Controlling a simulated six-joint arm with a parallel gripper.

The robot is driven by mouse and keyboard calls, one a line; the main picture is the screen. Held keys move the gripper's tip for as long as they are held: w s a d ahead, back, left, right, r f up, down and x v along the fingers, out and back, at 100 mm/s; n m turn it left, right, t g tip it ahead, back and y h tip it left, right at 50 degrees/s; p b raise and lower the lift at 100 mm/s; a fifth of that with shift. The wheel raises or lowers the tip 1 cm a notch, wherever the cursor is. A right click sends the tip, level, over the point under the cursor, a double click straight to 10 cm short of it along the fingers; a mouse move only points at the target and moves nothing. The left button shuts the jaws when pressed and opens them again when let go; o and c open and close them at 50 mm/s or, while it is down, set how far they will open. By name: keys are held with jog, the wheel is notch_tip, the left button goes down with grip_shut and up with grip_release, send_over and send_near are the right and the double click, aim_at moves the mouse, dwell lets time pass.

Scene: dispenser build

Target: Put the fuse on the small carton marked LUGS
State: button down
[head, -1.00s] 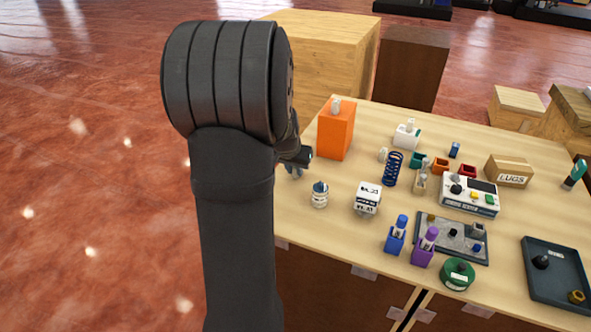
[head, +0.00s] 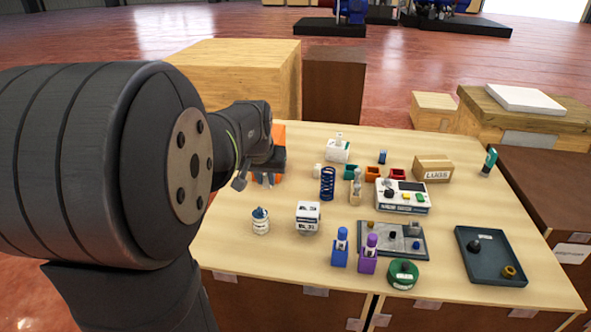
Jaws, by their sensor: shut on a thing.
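The small brown carton marked LUGS (head: 433,172) stands at the back right of the table, its flat top clear. My gripper (head: 263,181) is at the left side of the table, pointing down in front of the orange block (head: 279,134), well left of the carton. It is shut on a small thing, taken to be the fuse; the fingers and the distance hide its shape.
Between gripper and carton stand a white block (head: 338,151), a blue spring (head: 328,184), small coloured bins (head: 373,173) and a white instrument (head: 403,197). A teal-handled tool (head: 489,161) stands right of the carton. A dark tray (head: 490,256) lies front right.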

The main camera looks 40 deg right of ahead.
jog(key=shift+s+d+r, duration=0.1)
jog(key=shift+d, duration=0.05)
jog(key=s+d+r+m+g, duration=0.1)
jog(key=s+d+r, duration=0.2)
jog(key=d, duration=1)
jog(key=s+d+r+m, duration=0.2)
jog(key=d, duration=1.1)
jog(key=s+d+r+m+h, duration=0.1)
jog(key=s+d+r+m, duration=0.1)
jog(key=s+d, duration=1.85)
send_over(427, 166)
jog(key=a, duration=0.1)
notch_tip(427, 166, down, 7)
jog(key=shift+g, duration=0.3)
jog(key=shift+s+a+f, duration=0.1)
jog(key=shift+s+f, duration=0.05)
jog(key=shift+f, duration=0.95)
jog(key=shift+s+a+f, duration=0.1)
jog(key=shift+s+f, duration=0.05)
jog(key=shift+f, duration=0.9)
jog(key=shift+f, duration=0.1)
